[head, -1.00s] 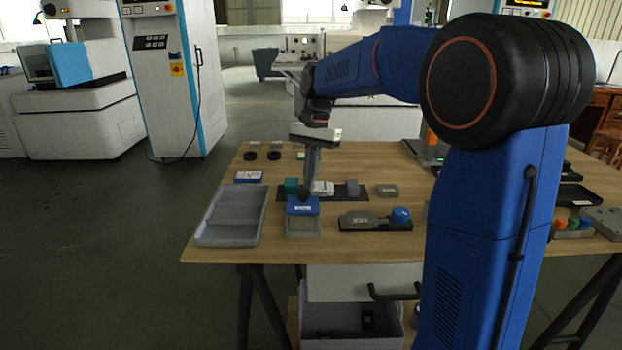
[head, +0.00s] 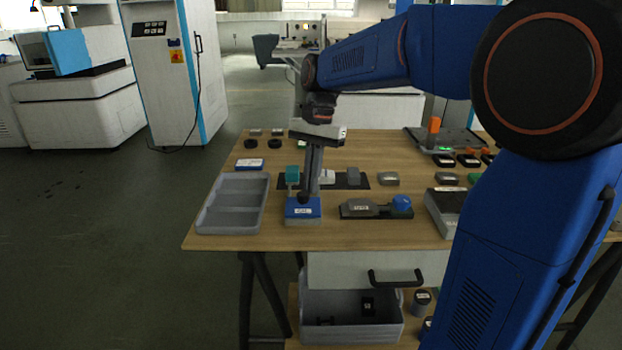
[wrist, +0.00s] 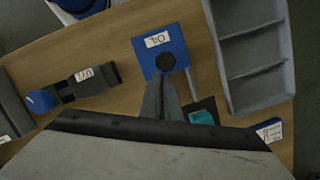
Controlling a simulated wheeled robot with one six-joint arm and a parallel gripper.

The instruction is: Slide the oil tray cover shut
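The oil tray (head: 303,220) stands near the front edge of the table, its blue cover (head: 292,211) over the top. The cover, with its "OIL" label and round black knob (wrist: 166,62), also shows in the wrist view (wrist: 144,50). No open tray front shows in the head view now. My gripper (head: 304,196) reaches down to the cover. In the wrist view its fingers (wrist: 163,80) are together in a narrow wedge, tips against or just beside the knob on its far side. Nothing shows between them. Exact contact is hard to see.
A grey divided bin (head: 262,210) stands to the left. A black-based "UTI" slide box (head: 350,209) with a blue knob is to the right. A teal block (head: 292,172) and a dark mat (head: 345,184) lie just behind. A drawer with a black handle (head: 395,279) is below.

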